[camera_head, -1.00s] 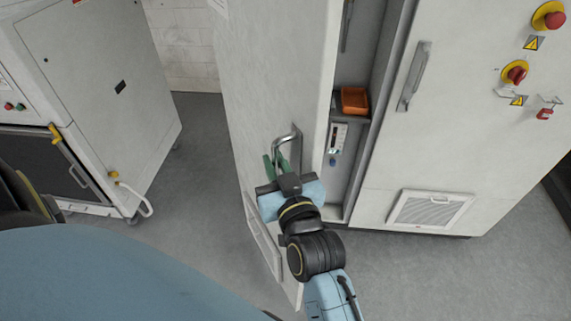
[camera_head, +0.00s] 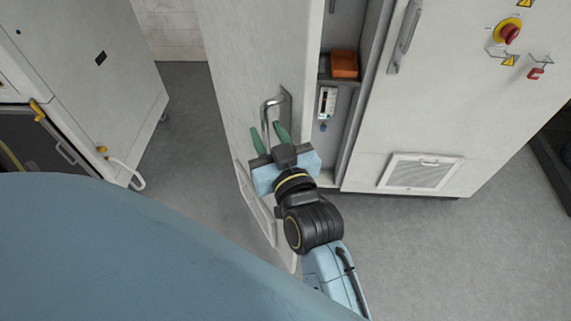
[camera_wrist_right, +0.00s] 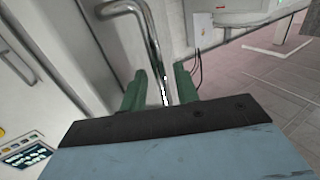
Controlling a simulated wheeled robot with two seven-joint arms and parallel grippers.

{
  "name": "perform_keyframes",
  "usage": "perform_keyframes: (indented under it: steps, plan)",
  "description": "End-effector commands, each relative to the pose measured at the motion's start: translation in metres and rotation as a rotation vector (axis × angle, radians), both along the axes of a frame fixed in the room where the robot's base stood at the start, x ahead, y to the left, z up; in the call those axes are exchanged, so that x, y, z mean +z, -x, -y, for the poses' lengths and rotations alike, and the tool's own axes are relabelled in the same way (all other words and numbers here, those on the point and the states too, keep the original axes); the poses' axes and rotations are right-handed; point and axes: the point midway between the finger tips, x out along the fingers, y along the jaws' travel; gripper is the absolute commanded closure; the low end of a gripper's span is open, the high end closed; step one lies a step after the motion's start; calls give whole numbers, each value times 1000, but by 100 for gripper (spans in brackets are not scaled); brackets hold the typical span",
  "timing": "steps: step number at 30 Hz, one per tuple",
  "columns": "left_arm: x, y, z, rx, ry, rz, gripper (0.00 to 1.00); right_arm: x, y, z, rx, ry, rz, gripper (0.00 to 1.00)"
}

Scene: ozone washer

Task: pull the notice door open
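The notice door (camera_head: 262,60) is a tall white cabinet door. It stands swung out from the cabinet, and the interior shows past its edge. Its metal bar handle (camera_head: 267,112) is on its outer face and also shows in the right wrist view (camera_wrist_right: 150,32). My right gripper (camera_head: 268,134) is at the lower part of the handle, with its green fingers spread. In the wrist view the bar runs down between the fingers, with gaps visible beside it. The palm hides the lower end of the fingers. My left gripper is not in view.
The open compartment holds an orange bin (camera_head: 344,64). A closed white door (camera_head: 450,100) with a handle, vent and red-yellow switch stands to the right. Another white machine (camera_head: 95,75) stands at the left. Grey floor (camera_head: 190,140) lies clear between them.

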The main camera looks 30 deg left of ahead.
Motion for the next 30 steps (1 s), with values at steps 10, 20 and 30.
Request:
perform_keyframes:
  steps: [10, 20, 30]
  plan:
    - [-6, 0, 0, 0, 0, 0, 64, -1, 42, 55, 0, 1, -1, 69]
    - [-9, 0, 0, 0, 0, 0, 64, 0, 67, 87, 0, -1, 1, 69]
    - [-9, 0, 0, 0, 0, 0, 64, 1, 68, 90, 0, -2, 1, 69]
